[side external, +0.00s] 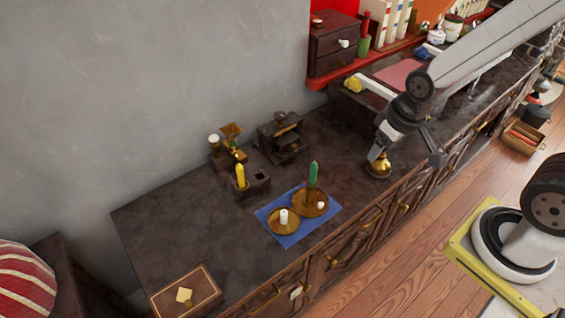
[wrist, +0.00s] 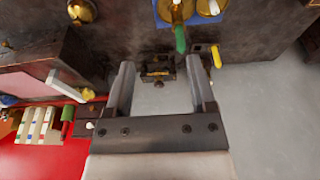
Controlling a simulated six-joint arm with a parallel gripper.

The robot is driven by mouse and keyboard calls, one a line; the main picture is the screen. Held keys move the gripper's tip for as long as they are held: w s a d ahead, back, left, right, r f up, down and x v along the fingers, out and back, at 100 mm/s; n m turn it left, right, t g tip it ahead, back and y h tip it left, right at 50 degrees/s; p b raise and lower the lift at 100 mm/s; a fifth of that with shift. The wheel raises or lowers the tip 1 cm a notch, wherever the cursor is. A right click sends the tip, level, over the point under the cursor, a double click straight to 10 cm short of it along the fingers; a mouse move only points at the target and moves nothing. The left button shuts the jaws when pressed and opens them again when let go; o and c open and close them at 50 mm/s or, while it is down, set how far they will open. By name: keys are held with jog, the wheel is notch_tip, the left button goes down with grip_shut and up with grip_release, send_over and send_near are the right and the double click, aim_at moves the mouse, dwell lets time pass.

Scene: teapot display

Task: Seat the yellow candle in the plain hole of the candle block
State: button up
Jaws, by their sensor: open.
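The yellow candle (side external: 240,176) stands about upright at the left end of the dark candle block (side external: 257,188). Its foot looks set into the block, but I cannot tell how deep. A dark opening (side external: 262,179) shows in the block's top, right of the candle. In the wrist view the yellow candle (wrist: 216,57) is beyond my right finger, with the block dark and mostly unclear beside it. My gripper (side external: 406,156) is open and empty, well right of the block and above the counter; its spread fingers also show in the wrist view (wrist: 160,65).
A green candle (side external: 313,174) stands on a brass dish (side external: 309,203) on a blue cloth (side external: 297,230); a white candle (side external: 283,216) is beside it. A brass bell (side external: 378,167) is below my gripper. A dark stepped stand (side external: 281,136) and brass grinder (side external: 231,137) stand behind the block.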

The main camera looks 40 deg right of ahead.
jog(key=w+a+n, duration=0.2)
jog(key=w+n, duration=0.2)
jog(key=w, duration=0.6)
jog(key=n+g, duration=0.3)
jog(key=n, duration=1.2)
send_over(239, 164)
jog(key=f, duration=1.4)
jog(key=shift+s+d, duration=0.15)
jog(key=shift+s, duration=0.1)
jog(key=shift+w+a+f+n, duration=0.1)
jog(key=shift+a+f+n, duration=0.15)
jog(key=shift+a+n, duration=0.05)
jog(key=shift+f, duration=1.3)
jog(key=shift+w+d+f, duration=0.15)
jog(key=shift+f, duration=2.4)
